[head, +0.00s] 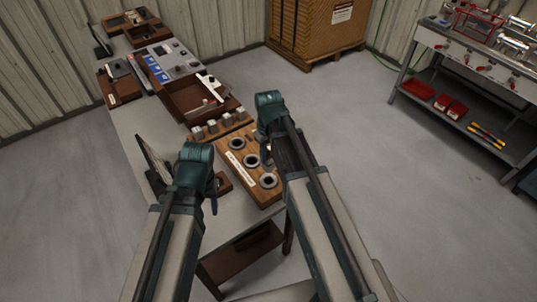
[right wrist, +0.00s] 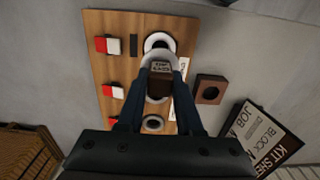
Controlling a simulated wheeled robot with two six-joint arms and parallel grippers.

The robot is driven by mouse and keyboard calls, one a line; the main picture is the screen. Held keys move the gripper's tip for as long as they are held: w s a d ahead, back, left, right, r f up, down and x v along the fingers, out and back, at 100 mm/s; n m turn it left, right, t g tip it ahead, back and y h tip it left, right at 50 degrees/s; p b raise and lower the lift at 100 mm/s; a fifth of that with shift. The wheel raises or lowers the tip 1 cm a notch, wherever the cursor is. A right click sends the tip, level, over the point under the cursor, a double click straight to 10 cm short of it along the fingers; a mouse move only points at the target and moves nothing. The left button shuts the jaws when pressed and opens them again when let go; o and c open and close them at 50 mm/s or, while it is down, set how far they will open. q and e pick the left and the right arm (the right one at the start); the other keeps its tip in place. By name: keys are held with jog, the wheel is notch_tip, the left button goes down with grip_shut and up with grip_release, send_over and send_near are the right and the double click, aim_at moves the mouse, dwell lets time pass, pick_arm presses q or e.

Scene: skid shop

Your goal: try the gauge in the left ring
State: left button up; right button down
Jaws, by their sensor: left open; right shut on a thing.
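A wooden board (head: 237,168) on the bench holds three grey rings in a row: a far ring (head: 237,143), a middle ring (head: 251,160) and a near ring (head: 268,181). My right gripper (right wrist: 160,76) is shut on the gauge (right wrist: 160,67), whose dark lettered top shows between the fingers. In the right wrist view the gauge overlaps the middle ring (right wrist: 158,95). I cannot tell whether it is inside that ring or above it. The other two rings look empty. My left gripper (head: 214,190) is beside the board's left side, its fingertips partly hidden.
Red and white blocks (right wrist: 112,91) line one side of the board. A small brown block with a hole (right wrist: 209,89) and a dark lettered sheet (right wrist: 262,135) lie on the other side. Several grey blocks (head: 212,127) and a brown tray (head: 183,98) are further back.

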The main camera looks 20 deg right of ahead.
aim_at(268, 168)
pick_arm(q)
jog(key=shift+f+b, duration=2.3)
jog(key=shift+f, duration=0.4)
pick_arm(e)
jog(key=shift+f, duration=2.7)
pick_arm(q)
jog(key=shift+f+b, duration=0.9)
pick_arm(e)
jog(key=shift+f, duration=0.9)
pick_arm(q)
jog(key=shift+r, duration=0.15)
pick_arm(e)
jog(key=shift+r, duration=0.1)
jog(key=shift+r+p, duration=3.3)
jog(key=shift+p, duration=0.1)
pick_arm(q)
notch_tip(268, 168, up, 6)
jog(key=shift+r, duration=0.2)
